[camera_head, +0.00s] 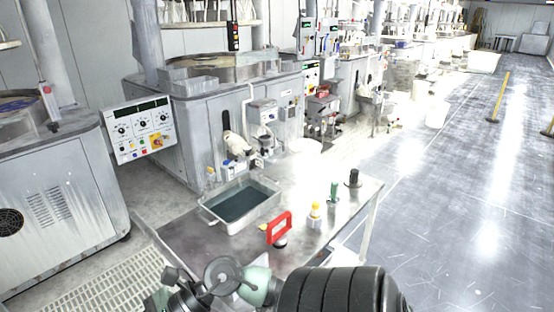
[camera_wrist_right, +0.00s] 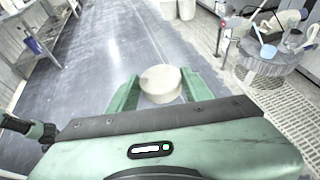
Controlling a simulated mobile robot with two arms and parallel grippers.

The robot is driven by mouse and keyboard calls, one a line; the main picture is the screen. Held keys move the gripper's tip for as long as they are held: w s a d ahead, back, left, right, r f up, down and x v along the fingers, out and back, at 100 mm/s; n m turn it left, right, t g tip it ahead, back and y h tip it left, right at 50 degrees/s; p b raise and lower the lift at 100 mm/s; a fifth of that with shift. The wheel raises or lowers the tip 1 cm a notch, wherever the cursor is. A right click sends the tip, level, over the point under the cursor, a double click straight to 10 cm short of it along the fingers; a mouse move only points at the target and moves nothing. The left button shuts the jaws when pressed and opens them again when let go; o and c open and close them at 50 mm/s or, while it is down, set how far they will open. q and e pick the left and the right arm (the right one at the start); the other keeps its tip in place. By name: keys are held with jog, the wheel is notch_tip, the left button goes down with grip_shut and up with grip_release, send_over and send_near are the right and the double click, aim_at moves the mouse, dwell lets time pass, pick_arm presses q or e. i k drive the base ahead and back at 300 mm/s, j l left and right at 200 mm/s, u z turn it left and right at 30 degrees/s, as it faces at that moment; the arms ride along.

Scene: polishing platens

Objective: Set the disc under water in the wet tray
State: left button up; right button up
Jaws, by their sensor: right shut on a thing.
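The pale round disc (camera_wrist_right: 160,84) sits between the green fingers of my right gripper (camera_wrist_right: 160,78) in the right wrist view. The gripper is shut on it, with floor beyond it. The wet tray (camera_head: 272,182) is a grey metal rectangular tray on the steel table in the head view. Dark water (camera_head: 240,204) lies inside it. I cannot make out the disc in the head view, where parts of my arm fill the bottom edge, closer to me than the tray. My left gripper is not in view.
The steel table (camera_head: 190,240) also bears a red-handled tool (camera_head: 280,228) right of the tray, a yellow-topped bottle (camera_head: 315,212), a green bottle (camera_head: 334,194) and a dark item (camera_head: 354,178). Polishing machines (camera_head: 215,110) stand behind. The floor (camera_head: 450,210) at right is open.

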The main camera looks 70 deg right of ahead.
aim_at(223, 218)
jog(key=k+l, duration=0.1)
jog(key=l, duration=0.3)
jog(key=k+l, duration=0.15)
jog(key=l, duration=0.25)
jog(key=k+l, duration=0.1)
jog(key=l, duration=0.35)
jog(key=k+l, duration=0.15)
jog(key=l, duration=0.25)
jog(key=k+l, duration=0.1)
jog(key=l, duration=0.3)
jog(key=i+l, duration=0.15)
jog(key=l, duration=0.15)
jog(key=i+l, duration=0.1)
jog(key=l, duration=0.25)
jog(key=i+l, duration=0.15)
jog(key=l, duration=0.15)
jog(key=i+l, duration=0.15)
jog(key=l, duration=0.2)
